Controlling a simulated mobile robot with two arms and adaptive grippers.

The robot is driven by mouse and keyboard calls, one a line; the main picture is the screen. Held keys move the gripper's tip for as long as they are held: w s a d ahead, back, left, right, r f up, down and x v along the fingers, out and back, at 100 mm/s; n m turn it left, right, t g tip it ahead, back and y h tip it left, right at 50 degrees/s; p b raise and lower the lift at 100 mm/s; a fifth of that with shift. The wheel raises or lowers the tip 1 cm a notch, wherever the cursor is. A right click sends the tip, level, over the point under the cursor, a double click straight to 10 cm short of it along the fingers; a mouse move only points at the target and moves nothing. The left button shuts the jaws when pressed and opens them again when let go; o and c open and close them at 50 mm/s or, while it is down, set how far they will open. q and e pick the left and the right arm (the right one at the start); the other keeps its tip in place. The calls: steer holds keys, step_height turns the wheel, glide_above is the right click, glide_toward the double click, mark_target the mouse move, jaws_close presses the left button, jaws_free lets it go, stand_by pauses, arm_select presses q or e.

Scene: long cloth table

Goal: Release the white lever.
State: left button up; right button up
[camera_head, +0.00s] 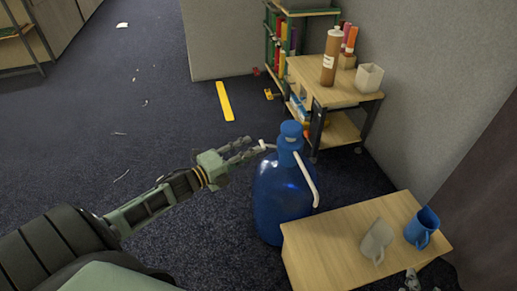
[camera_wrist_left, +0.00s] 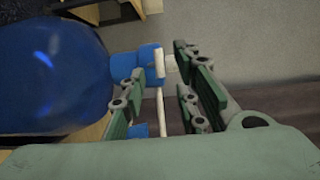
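A large blue jug (camera_head: 282,195) with a blue pump head (camera_head: 291,132) stands against the low wooden table. The short white lever (camera_head: 265,146) sticks out from the pump head to the left, and a white spout (camera_head: 308,180) bends down to the right. My left gripper (camera_head: 250,152) is at the lever's outer end. In the left wrist view the white lever (camera_wrist_left: 162,66) shows at the open gap between the spread fingers (camera_wrist_left: 165,85). The lever's end lies close to the right-hand fingertip; I cannot tell whether they touch.
The wooden table (camera_head: 325,250) holds a grey mug (camera_head: 377,240) and a blue mug (camera_head: 422,226). A yellow strip (camera_head: 225,101) lies on the floor; carpet to the left is mostly clear.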

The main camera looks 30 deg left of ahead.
mark_target(270, 146)
arm_select(q)
steer(key=x, duration=0.4)
steer(key=shift+w+d+f+b, duration=0.1)
steer(key=shift+w+b, duration=0.1)
steer(key=shift+b, duration=0.2)
arm_select(e)
steer(key=w+r+t, duration=0.1)
steer(key=w+a+r+t, duration=0.1)
steer(key=r, duration=0.1)
steer(key=w+r+t, duration=0.1)
steer(key=shift+a+r+y, duration=0.25)
steer(key=shift+r+y, duration=0.15)
arm_select(q)
steer(key=shift+c, duration=0.2)
